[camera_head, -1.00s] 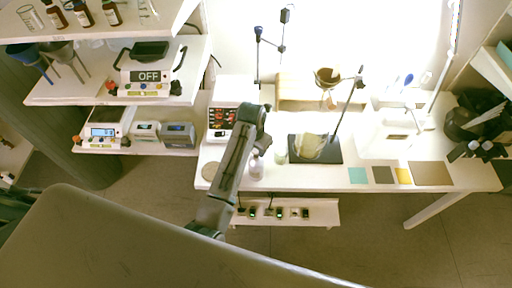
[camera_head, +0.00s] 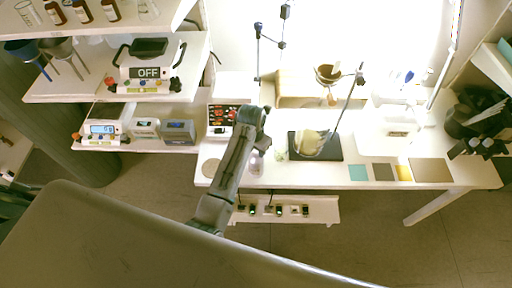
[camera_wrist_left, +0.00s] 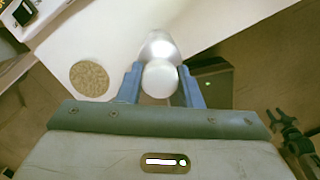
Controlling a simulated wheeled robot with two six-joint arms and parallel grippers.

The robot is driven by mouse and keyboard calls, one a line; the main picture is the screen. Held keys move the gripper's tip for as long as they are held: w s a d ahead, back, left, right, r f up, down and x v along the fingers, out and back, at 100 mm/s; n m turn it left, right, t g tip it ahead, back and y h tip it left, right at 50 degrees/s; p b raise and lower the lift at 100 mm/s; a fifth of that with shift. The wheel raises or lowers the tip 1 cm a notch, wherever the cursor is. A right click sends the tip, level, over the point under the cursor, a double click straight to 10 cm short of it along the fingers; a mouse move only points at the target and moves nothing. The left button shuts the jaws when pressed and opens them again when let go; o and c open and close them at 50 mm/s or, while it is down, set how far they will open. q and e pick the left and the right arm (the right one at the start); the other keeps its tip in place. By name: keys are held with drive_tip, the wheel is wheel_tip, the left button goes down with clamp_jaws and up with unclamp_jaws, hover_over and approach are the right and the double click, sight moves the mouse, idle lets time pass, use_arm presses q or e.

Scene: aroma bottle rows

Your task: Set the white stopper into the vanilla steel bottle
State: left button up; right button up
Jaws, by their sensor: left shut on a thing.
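The white stopper (camera_wrist_left: 160,79) is a round white piece between the two blue fingertips of my left gripper (camera_wrist_left: 160,86) in the left wrist view. The gripper is shut on it. A shiny silver bottle (camera_wrist_left: 158,46) shows just beyond the stopper and is partly hidden by it. I cannot tell whether stopper and bottle touch. In the head view the bottle (camera_head: 256,166) stands near the table's front left, beside my left forearm. No vanilla label is readable. The left gripper is hidden behind its arm there. My right gripper is not in view.
A round cork-coloured mat (camera_wrist_left: 89,78) lies left of the bottle. In the head view, a red-and-black panel device (camera_head: 224,117) stands behind. A dark mat (camera_head: 331,149) with a pale flask (camera_head: 309,143) and a stand are to the right. Coloured squares (camera_head: 358,173) lie along the front edge.

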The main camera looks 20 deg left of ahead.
use_arm(q)
drive_tip(key=shift+f, duration=0.15)
drive_tip(key=o, duration=1.1)
drive_tip(key=shift+c, duration=0.2)
drive_tip(key=shift+r, duration=0.5)
drive_tip(key=r+b, duration=0.1)
drive_tip(key=r, duration=0.2)
drive_tip(key=r+b, duration=0.1)
drive_tip(key=r, duration=0.1)
drive_tip(key=s+r+b, duration=0.1)
drive_tip(key=r, duration=0.2)
drive_tip(key=shift+a+r, duration=0.15)
drive_tip(key=shift+r, duration=0.2)
drive_tip(key=shift+s+r, duration=0.15)
drive_tip(key=shift+r, duration=0.4)
